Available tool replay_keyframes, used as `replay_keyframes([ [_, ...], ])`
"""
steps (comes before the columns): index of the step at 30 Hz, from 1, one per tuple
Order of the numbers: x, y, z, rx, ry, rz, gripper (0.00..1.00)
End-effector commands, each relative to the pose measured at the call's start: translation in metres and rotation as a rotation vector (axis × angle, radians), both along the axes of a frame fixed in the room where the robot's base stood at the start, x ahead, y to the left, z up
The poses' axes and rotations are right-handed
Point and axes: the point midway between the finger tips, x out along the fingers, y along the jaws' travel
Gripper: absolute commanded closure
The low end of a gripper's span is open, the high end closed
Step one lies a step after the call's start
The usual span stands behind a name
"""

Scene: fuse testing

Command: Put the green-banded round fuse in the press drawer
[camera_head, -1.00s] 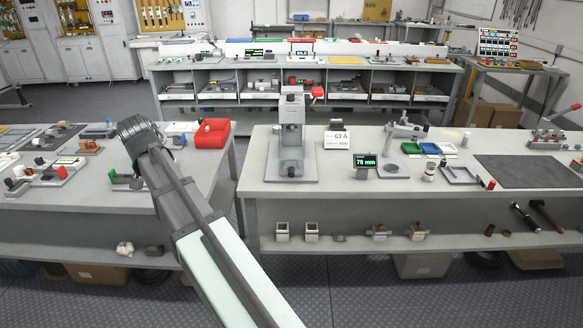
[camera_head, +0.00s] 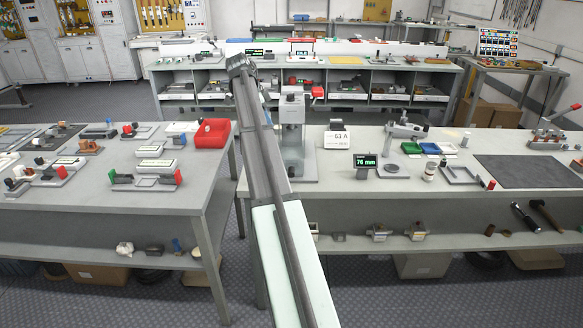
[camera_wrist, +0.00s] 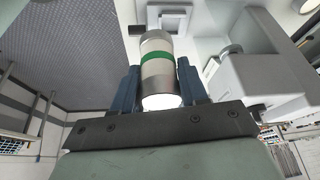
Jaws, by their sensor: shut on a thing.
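The green-banded round fuse (camera_wrist: 157,57) is a pale cylinder with metal end caps and a green band. In the wrist view my gripper (camera_wrist: 158,84) is shut on it, one blue finger on each side. In the head view my arm ends near the upper middle, and the fingers and fuse are hidden. The grey press (camera_head: 293,112) with a red handle (camera_head: 318,92) stands on the right bench, partly behind my arm. In the wrist view a large grey block (camera_wrist: 262,78), probably part of the press, is right of the fuse. I cannot make out the drawer.
The right bench (camera_head: 430,195) also holds a white "63 A" card (camera_head: 337,140), a display reading 76 mm (camera_head: 367,162) and small green and blue trays. The left bench (camera_head: 130,208) carries several fuse holders and a red bin (camera_head: 212,133). A gap separates the benches.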

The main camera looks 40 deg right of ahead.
Motion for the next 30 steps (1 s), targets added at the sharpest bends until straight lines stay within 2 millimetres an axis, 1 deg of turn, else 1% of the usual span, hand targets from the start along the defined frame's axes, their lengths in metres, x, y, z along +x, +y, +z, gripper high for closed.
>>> replay_keyframes([
  [1,-0.002,-0.022,0.005,0.000,0.000,-0.066,0.99],
  [3,-0.009,-0.042,0.008,0.000,0.000,-0.149,0.99],
  [6,-0.018,-0.065,0.012,0.000,0.000,-0.245,0.99],
  [9,-0.025,-0.081,0.015,0.000,0.000,-0.311,0.99],
  [14,-0.032,-0.092,0.013,-0.001,0.000,-0.364,0.99],
  [17,-0.034,-0.093,0.001,0.000,0.001,-0.372,0.99],
  [30,-0.034,-0.092,-0.092,0.001,0.000,-0.368,0.99],
])
